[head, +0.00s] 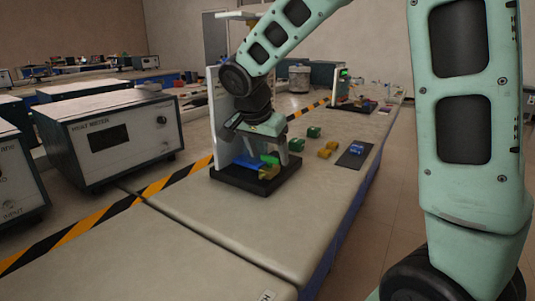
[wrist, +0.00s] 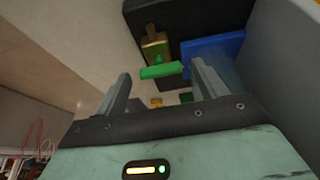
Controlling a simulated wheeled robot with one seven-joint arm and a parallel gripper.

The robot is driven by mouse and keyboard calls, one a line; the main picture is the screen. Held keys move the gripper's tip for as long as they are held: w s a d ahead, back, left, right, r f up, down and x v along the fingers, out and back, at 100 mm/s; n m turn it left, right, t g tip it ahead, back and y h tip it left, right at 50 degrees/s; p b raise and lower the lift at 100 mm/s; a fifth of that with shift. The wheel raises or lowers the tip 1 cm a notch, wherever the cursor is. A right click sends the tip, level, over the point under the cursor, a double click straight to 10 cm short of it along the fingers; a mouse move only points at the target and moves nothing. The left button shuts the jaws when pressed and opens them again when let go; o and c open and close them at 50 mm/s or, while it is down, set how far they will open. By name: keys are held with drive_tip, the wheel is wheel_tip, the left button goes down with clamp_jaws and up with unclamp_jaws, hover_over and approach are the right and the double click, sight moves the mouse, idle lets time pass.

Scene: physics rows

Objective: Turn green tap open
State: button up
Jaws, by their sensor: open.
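The green tap handle (wrist: 161,71) shows in the wrist view as a short green bar, between and just beyond my fingertips. A brass-coloured fitting (wrist: 155,45) is behind it. In the head view the green handle (head: 270,159) is partly hidden by my gripper (head: 262,147), and the brass part (head: 268,173) is below it. A blue part (wrist: 212,52) is to the right of the handle in the wrist view. My gripper (wrist: 157,85) is open with its fingers on either side of the handle; I cannot tell whether they touch it.
The tap stands on a black base (head: 250,182) against a white upright panel (head: 224,125). Green blocks (head: 313,132), yellow blocks (head: 326,150) and a dark mat (head: 355,155) lie to the right. A box-shaped instrument (head: 110,135) stands at left. The near bench top (head: 235,225) is clear.

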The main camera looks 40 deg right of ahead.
drive_tip(key=c, duration=1)
